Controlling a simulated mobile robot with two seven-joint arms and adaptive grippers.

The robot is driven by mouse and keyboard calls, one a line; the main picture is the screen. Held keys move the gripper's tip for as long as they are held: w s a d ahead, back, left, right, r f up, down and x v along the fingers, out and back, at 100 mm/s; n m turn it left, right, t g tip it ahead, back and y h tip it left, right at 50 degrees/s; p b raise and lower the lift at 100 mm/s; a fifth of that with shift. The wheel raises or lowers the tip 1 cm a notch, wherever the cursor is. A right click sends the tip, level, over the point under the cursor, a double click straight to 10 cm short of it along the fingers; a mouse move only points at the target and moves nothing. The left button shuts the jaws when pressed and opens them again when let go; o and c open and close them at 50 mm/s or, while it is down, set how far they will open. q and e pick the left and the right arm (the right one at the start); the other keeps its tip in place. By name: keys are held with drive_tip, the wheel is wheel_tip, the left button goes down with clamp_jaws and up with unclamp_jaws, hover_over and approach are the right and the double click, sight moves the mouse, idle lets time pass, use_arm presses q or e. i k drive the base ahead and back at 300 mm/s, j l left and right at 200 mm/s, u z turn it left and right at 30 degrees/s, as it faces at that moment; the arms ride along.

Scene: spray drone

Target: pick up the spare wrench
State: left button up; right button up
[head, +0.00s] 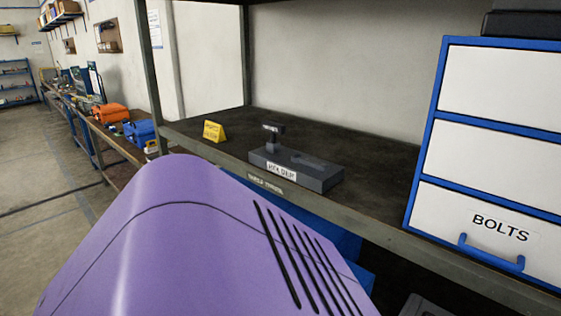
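I cannot clearly make out a wrench. A dark grey block (318,178) with a small white label, its text too small to read surely, sits on the shelf near its front edge. A dark upright piece with a wider head (273,130) stands at the block's back left; I cannot tell if it is a tool or part of the block. The block's top has a darker recessed-looking patch towards the right. Neither of my grippers is in view. The lower foreground is blocked by a large purple shell, which hides what lies behind it.
The dark shelf (375,190) has free room behind and right of the block. A yellow tent sign (214,131) stands to its left. A blue-framed drawer cabinet (495,150) marked BOLTS closes off the right. An orange case (110,113) and blue case (140,132) sit on the left bench.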

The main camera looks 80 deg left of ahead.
sight(298, 158)
drive_tip(key=u, duration=2.4)
drive_tip(key=i+j, duration=0.15)
drive_tip(key=j, duration=0.25)
drive_tip(key=i+j, duration=0.15)
drive_tip(key=j, duration=0.2)
drive_tip(key=i+j, duration=0.15)
drive_tip(key=j, duration=0.25)
drive_tip(key=i+j+z, duration=0.1)
drive_tip(key=j+z, duration=0.2)
drive_tip(key=z, duration=0.15)
drive_tip(key=j+z, duration=0.3)
drive_tip(key=z, duration=0.2)
